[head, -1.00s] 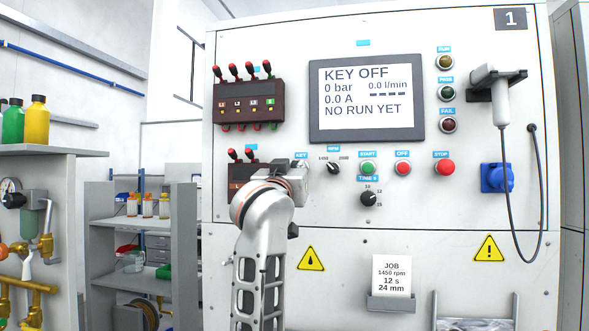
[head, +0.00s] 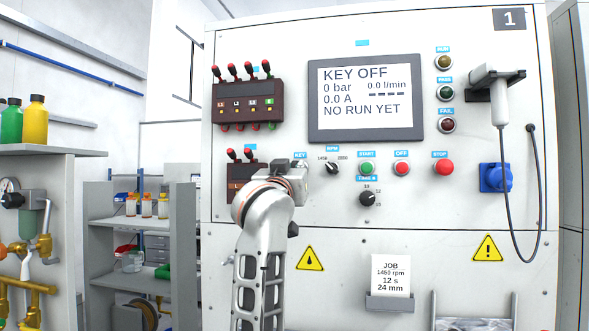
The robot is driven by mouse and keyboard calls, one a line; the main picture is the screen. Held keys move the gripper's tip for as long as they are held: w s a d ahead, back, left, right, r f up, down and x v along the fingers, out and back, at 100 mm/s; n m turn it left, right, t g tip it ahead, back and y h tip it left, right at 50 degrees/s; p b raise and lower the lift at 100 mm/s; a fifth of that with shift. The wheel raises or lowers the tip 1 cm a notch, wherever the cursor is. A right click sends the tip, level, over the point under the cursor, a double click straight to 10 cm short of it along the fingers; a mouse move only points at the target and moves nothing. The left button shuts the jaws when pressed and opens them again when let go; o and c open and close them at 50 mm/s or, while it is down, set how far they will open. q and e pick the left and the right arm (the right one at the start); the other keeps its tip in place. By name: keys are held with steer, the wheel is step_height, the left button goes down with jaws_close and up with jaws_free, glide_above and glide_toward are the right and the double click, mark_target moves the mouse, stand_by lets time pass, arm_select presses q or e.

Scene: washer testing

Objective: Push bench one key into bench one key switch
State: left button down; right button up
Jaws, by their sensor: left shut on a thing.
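The bench one panel (head: 400,215) stands in front of me, with a "1" plate at its top right. My left gripper (head: 297,168) is up at the panel, just below the blue KEY label (head: 300,155). My own wrist and arm block the view of its fingertips. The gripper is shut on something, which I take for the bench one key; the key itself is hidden. The key switch under the label is hidden behind the gripper too, so I cannot tell how far the key sits in it. The screen (head: 366,97) reads KEY OFF. My right gripper is not in view.
Right of my gripper are the rpm knob (head: 331,168), green START button (head: 367,168), OFF button (head: 401,168) and red STOP button (head: 443,167). A dark block with red-tipped levers (head: 249,103) is above left. A job card (head: 390,275) hangs below.

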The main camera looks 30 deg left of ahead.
arm_select(q)
steer(key=c, duration=2.1)
jaws_free()
steer(key=shift+s, duration=0.1)
steer(key=v, duration=1.2)
